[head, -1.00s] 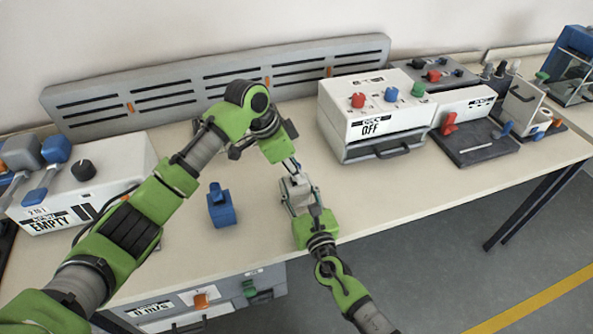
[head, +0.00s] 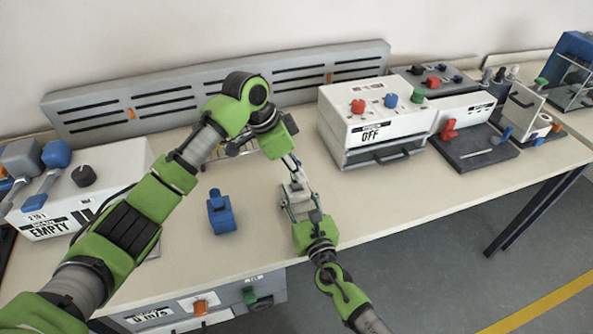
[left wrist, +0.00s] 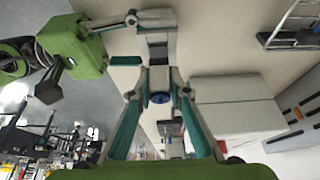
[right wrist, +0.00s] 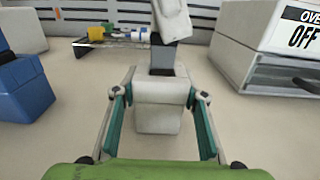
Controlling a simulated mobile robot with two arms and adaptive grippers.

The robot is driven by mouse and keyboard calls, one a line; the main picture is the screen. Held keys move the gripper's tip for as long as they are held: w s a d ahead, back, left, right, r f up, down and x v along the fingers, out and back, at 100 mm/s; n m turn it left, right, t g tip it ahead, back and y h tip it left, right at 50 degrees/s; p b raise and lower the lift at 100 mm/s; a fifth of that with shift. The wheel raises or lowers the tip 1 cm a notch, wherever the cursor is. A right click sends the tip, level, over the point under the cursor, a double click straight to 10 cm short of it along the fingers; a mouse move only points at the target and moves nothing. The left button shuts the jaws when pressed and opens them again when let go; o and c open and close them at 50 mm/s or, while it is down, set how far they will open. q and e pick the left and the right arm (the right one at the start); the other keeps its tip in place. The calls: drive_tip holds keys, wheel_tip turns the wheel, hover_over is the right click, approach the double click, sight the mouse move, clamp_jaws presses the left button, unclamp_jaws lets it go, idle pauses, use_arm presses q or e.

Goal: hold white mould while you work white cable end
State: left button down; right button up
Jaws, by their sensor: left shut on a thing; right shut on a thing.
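The white mould (right wrist: 158,118) is a small pale block, upright near the table's front edge. My right gripper (head: 299,205) is shut on its sides; its teal fingers (right wrist: 158,98) flank the block in the right wrist view. The white cable end (right wrist: 172,22) rises above the block, with a grey section between them. My left gripper (head: 291,166) comes down from above and is shut on the cable end, also seen in the left wrist view (left wrist: 158,78). A blue ring shows between its fingers there. The exact contact between cable end and mould is unclear.
A blue block (head: 221,213) stands left of the mould. A white box marked OFF (head: 375,118) stands to the right, and a box marked EMPTY (head: 95,190) at the left. A wire rack lies behind my left arm. The table between these boxes is mostly clear.

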use_arm(q)
drive_tip(key=shift+r, duration=0.1)
drive_tip(key=shift+r, duration=2.15)
use_arm(e)
drive_tip(key=o, duration=1.7)
